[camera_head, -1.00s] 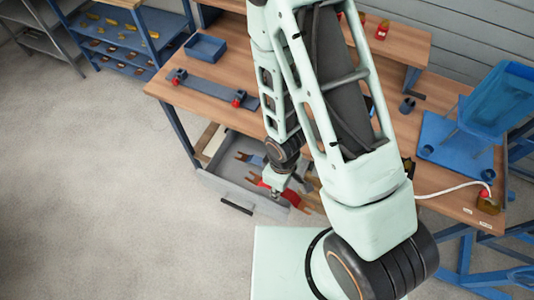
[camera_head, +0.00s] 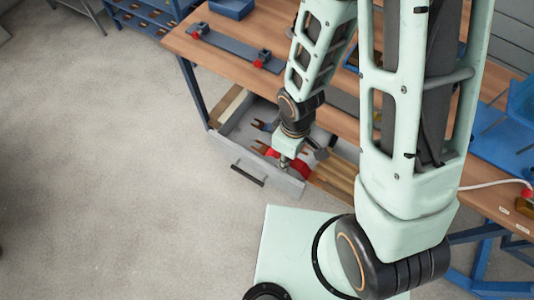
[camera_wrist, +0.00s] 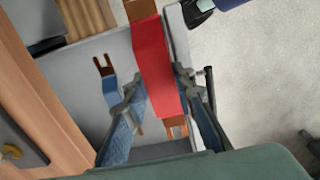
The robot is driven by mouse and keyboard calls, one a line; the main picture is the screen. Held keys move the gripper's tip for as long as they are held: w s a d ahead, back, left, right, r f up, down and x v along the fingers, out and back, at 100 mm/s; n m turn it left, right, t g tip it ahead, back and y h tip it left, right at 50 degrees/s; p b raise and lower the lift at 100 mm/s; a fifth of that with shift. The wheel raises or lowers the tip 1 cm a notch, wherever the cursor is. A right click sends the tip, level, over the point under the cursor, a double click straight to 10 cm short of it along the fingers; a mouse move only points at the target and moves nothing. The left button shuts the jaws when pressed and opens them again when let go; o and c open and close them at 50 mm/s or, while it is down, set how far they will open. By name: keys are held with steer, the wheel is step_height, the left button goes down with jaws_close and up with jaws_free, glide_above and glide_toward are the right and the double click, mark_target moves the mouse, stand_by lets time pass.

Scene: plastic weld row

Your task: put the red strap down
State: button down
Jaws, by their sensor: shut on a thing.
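The red strap (camera_wrist: 155,65) has brown forked ends and lies between the two fingers of my gripper (camera_wrist: 158,82) in the wrist view. My gripper is shut on it. In the head view my gripper (camera_head: 285,160) is low over the open grey drawer (camera_head: 236,152), and red parts of the strap (camera_head: 301,168) show beside it. I cannot tell whether the strap touches the drawer floor. A blue strap (camera_wrist: 109,83) with a brown forked end lies in the drawer, to the left of the red one in the wrist view.
The drawer stands out below the wooden bench (camera_head: 225,52), its dark handle (camera_head: 247,175) on the front. On the bench lies a grey bar fixture with red knobs (camera_head: 258,64), near a blue bin (camera_head: 231,8). Open floor (camera_head: 120,180) lies to the left.

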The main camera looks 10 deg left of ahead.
mark_target(267, 147)
steer(key=shift+w+a+f+b, duration=0.1)
steer(key=shift+w+f+b, duration=0.2)
steer(key=shift+b, duration=0.65)
steer(key=w+a, duration=0.1)
steer(key=w+a+f, duration=0.1)
steer(key=shift+a+f+b, duration=0.25)
steer(key=shift+a+b, duration=0.1)
steer(key=w+a+f+b, duration=0.1)
steer(key=f, duration=0.1)
steer(key=w+a+f+b, duration=0.1)
steer(key=f, duration=0.1)
steer(key=w+a+f+b, duration=0.2)
steer(key=shift+a+f+b, duration=0.15)
steer(key=shift+f+b, duration=1.1)
steer(key=shift+f, duration=0.3)
steer(key=shift+f, duration=0.15)
steer(key=c, duration=1.6)
jaws_free()
